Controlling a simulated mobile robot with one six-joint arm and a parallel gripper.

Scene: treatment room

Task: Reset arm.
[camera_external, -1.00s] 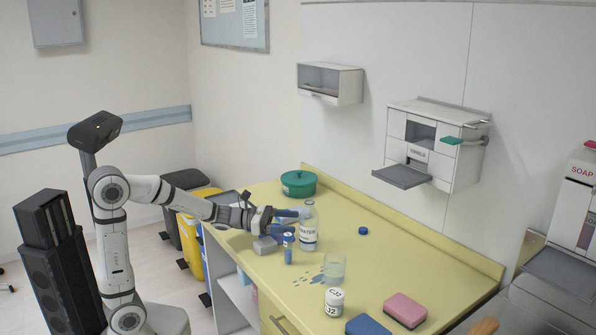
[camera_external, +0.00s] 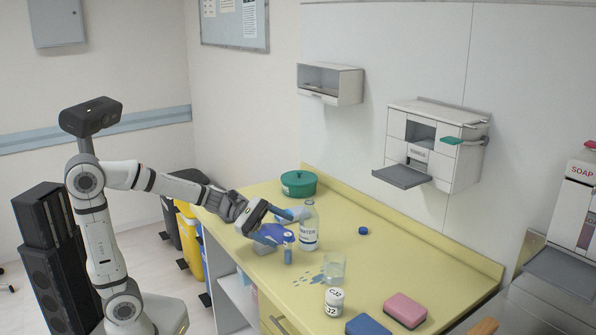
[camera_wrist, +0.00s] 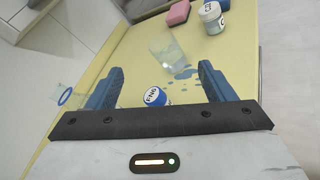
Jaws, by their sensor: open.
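My gripper (camera_external: 277,225) is over the yellow counter, its blue fingers spread and nothing held between them. In the wrist view, the two fingers of my gripper (camera_wrist: 161,68) stand wide apart. The clear bottle labelled water (camera_external: 308,232) stands upright just to the right of the gripper in the external view. A small blue-capped vial (camera_external: 288,252) stands in front of the bottle. A labelled blue-and-white top (camera_wrist: 156,96) shows low between the fingers in the wrist view.
The counter (camera_external: 385,254) also bears a green lidded pot (camera_external: 298,184), a blue cap (camera_external: 363,230), a glass (camera_external: 334,267) beside a blue spill, a labelled jar (camera_external: 334,302), a pink sponge (camera_external: 405,310) and a blue sponge (camera_external: 367,326). Dispensers hang on the wall.

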